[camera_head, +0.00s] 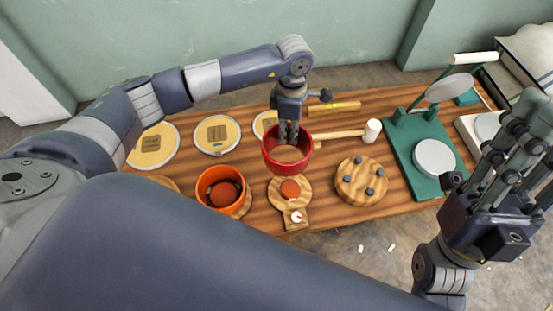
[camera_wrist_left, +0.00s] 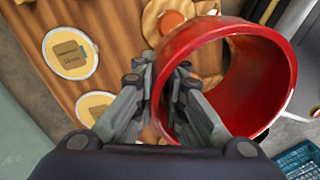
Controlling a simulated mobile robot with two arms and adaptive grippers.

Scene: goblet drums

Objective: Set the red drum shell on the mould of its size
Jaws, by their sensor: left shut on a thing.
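The red drum shell (camera_head: 287,168) is an open ring held above the table. My left gripper (camera_head: 288,138) is shut on its far wall; in the left wrist view the fingers (camera_wrist_left: 165,85) sit on either side of the wall of the shell (camera_wrist_left: 265,85). Below and just in front of the shell is a wooden mould board (camera_head: 291,208) with a reddish-brown disc (camera_head: 290,189). An orange shell (camera_head: 218,181) stands to the left around another reddish-brown disc. My right gripper (camera_head: 510,150) is raised at the right, its fingers apart and empty.
A round wooden block with dark pegs (camera_head: 361,181) and a mallet (camera_head: 371,130) lie to the right. A green stand (camera_head: 417,150) is farther right. Several pale round skins with labels (camera_head: 217,134) lie along the back left.

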